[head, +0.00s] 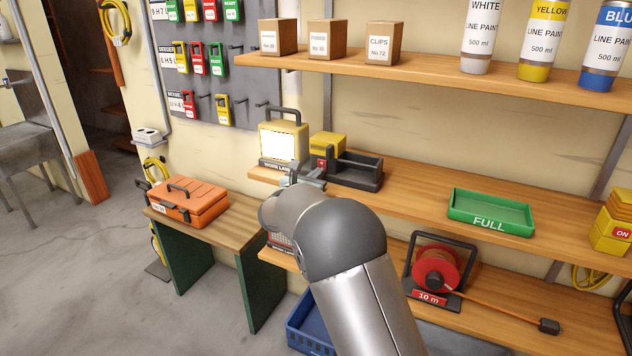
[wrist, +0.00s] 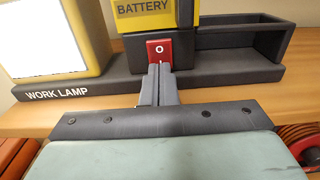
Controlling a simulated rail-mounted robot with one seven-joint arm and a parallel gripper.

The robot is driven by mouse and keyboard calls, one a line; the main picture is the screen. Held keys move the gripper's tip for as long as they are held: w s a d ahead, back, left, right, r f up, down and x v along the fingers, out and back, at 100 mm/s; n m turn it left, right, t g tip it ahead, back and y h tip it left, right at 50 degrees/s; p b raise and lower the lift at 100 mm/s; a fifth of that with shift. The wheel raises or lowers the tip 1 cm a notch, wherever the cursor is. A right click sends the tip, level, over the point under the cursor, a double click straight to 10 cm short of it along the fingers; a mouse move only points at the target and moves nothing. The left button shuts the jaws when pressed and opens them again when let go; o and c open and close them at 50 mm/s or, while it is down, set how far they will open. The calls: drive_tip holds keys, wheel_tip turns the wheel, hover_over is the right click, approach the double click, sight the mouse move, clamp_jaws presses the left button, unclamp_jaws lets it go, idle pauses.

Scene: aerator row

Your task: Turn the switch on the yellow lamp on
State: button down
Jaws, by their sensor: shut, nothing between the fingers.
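The yellow work lamp (head: 265,129) stands on the middle shelf at its left end; its front panel (wrist: 40,35) looks bright white. A dark base labelled WORK LAMP (wrist: 110,88) runs under it. To its right is a yellow battery block (head: 328,141), labelled BATTERY in the wrist view (wrist: 143,10). Below the block is a red switch (wrist: 160,50) marked "O", on a dark housing. My gripper (wrist: 157,69) is shut and empty, its fingertips at the switch's lower edge; I cannot tell whether they touch. In the head view, my arm partly hides the gripper.
A dark open tray (head: 362,175) is right of the battery, and a green FULL tray (head: 490,214) is further right. A red cable reel (head: 437,270) stands on the lower shelf. An orange toolbox (head: 190,203) is on the bench at left. Shelf between the trays is clear.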

drive_tip(key=f+b+v, duration=0.1)
drive_tip(key=f+v, duration=0.1)
drive_tip(key=v, duration=1.2)
drive_tip(key=shift+b, duration=0.35)
drive_tip(key=s+d+r+m+g+h+p, duration=0.1)
drive_tip(key=s+d+m+g+p, duration=0.1)
drive_tip(key=s+d+m+g, duration=0.45)
drive_tip(key=s+d+r+m+g+h+p, duration=0.1)
drive_tip(key=s+d+r+m+p, duration=0.15)
drive_tip(key=d, duration=0.65)
drive_tip(key=s+d+m+g+h+p, duration=0.1)
drive_tip(key=s+d+m+g+p, duration=0.15)
drive_tip(key=d+m, duration=0.4)
drive_tip(key=s+d+r+m+g+y+p, duration=0.1)
drive_tip(key=s+m+g+y+p, duration=0.2)
drive_tip(key=s+m, duration=0.5)
drive_tip(key=s+d+r+m+g+y+p, duration=0.1)
drive_tip(key=s+m+y, duration=0.5)
drive_tip(key=s, duration=1)
drive_tip(key=d+m+g+p, duration=0.1)
drive_tip(key=g+p, duration=0.1)
drive_tip(key=p, duration=0.1)
drive_tip(key=shift+s+r+m+y+p, duration=0.15)
drive_tip(key=shift+s+m+y+p, duration=0.15)
drive_tip(key=shift+m, duration=0.05)
